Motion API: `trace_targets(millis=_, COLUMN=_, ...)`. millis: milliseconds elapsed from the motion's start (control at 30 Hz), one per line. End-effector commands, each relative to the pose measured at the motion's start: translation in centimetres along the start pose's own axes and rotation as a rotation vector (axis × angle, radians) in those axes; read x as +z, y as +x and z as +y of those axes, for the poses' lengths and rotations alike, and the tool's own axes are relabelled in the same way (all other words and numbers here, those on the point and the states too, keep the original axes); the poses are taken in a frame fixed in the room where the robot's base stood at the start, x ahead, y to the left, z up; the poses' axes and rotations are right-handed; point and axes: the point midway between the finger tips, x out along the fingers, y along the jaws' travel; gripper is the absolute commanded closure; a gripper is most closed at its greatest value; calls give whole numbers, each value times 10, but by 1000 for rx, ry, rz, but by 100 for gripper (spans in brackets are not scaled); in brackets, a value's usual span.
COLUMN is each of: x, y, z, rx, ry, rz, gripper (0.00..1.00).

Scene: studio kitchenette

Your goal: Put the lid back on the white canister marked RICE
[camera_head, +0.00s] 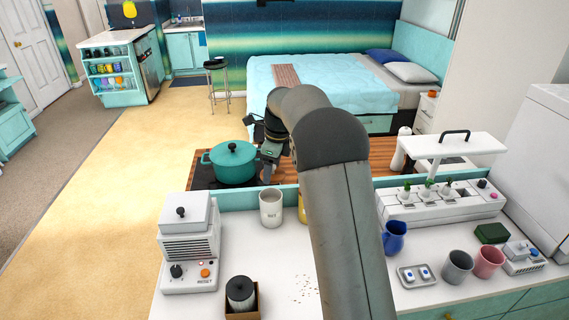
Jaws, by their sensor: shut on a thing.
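A white canister (271,208) with dark lettering stands near the back edge of the white counter, left of my arm. Its top looks open and its lettering is too small to read surely. My gripper (268,170) is beyond the canister, just right of the teal pot (233,163), pointing down. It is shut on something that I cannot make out. I cannot pick out a loose canister lid. A dark-lidded canister (240,293) stands in a brown box at the front.
A white appliance (189,243) with a knob stands left on the counter. My arm hides part of a yellow item (302,208). To the right are a white planter (440,203), a blue jug (394,238), a grey cup (457,267) and a pink cup (489,262). Brown crumbs (305,288) lie in front.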

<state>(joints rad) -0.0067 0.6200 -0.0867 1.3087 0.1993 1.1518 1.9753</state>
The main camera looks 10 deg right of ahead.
Motion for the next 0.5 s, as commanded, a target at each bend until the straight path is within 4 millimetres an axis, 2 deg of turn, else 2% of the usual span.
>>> trace_targets(millis=267, x=0, y=13, z=1, rx=1, ry=-1, rz=-1, gripper=55)
trace_targets(millis=500, x=-3, y=36, z=2, rx=2, ry=-1, rz=-1, gripper=55)
